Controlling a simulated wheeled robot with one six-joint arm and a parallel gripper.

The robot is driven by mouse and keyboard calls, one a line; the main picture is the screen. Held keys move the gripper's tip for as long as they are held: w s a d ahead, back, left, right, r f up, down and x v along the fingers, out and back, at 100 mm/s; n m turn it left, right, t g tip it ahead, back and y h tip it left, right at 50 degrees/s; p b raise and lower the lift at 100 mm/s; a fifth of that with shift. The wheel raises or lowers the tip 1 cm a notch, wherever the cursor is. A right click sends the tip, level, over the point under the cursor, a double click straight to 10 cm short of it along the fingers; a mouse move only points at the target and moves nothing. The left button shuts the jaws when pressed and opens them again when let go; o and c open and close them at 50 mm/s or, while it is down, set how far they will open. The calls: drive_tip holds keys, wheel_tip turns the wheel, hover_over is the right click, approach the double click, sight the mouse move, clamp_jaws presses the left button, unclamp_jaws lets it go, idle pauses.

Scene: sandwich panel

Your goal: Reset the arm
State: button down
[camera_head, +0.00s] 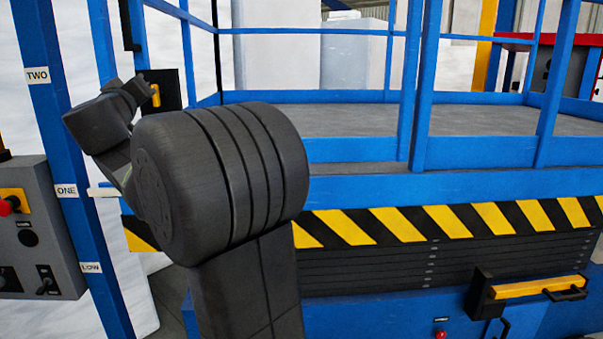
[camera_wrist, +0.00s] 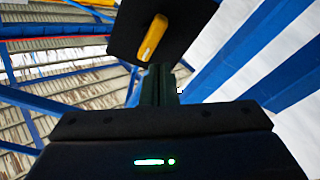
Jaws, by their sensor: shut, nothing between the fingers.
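My gripper shows in the wrist view (camera_wrist: 158,85) as two dark fingers close together, shut with nothing between them. Just beyond the fingertips in that view is a black plate with a yellow handle (camera_wrist: 153,37). In the head view my dark arm rises at the centre left and bends away to the left. The black plate with its yellow part (camera_head: 155,92) shows there just behind the end of my arm, by the blue frame. The fingertips are hard to make out in the head view. I cannot tell whether they touch the plate.
A blue post (camera_head: 62,130) with labels TWO, ONE and LOW stands at left, beside a grey control box (camera_head: 45,225) with a red button. A blue railed lift platform (camera_head: 350,187) with striped edging fills the right. A yellow-topped black box (camera_head: 528,289) juts out low at right.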

drive_tip(key=s+m+t+h, duration=0.1)
drive_tip(key=s+m+t, duration=0.1)
drive_tip(key=s+m, duration=0.5)
drive_tip(key=shift+d+r+m, duration=0.3)
drive_tip(key=shift+d, duration=0.1)
idle(0.6)
